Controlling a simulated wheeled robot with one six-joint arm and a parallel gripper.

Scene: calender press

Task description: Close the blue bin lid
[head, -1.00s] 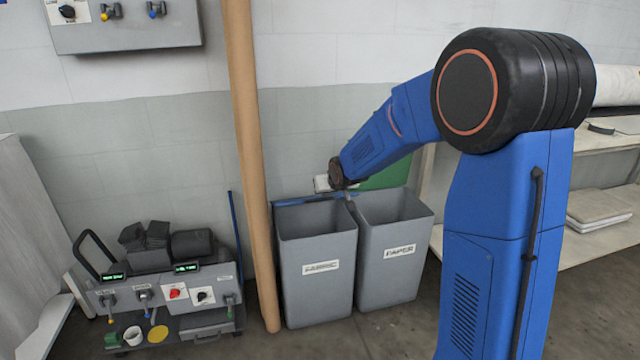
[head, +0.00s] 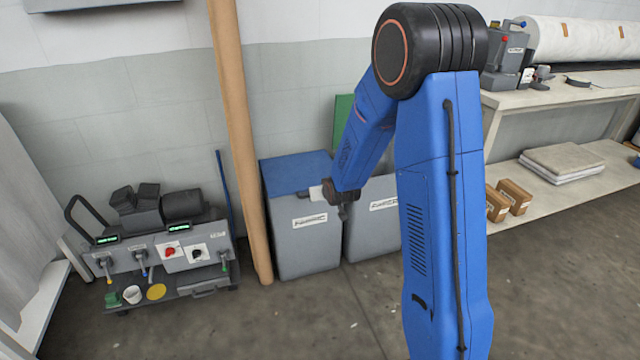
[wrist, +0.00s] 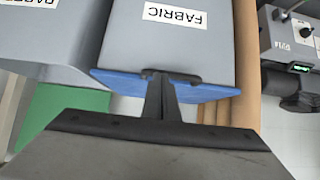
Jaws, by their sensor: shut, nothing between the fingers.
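The blue lid (head: 295,172) lies flat over the top of the left grey bin (head: 305,240), which is labelled FABRIC. In the upside-down wrist view the lid (wrist: 215,92) shows along the bin's top edge, with a dark handle (wrist: 187,77) on its front. My gripper (wrist: 162,82) is shut and empty, its fingertips overlapping the handle in that view. Whether they touch it I cannot tell. In the head view the end of my arm is over the bin's right front part, and the fingertips are hard to make out.
The PAPER bin (head: 378,218) stands close on the right, partly behind my arm. A raised green panel (head: 343,118) is behind it. A brown post (head: 238,140) and a control cart (head: 165,265) are on the left. A shelf bench (head: 570,100) is at right. The front floor is clear.

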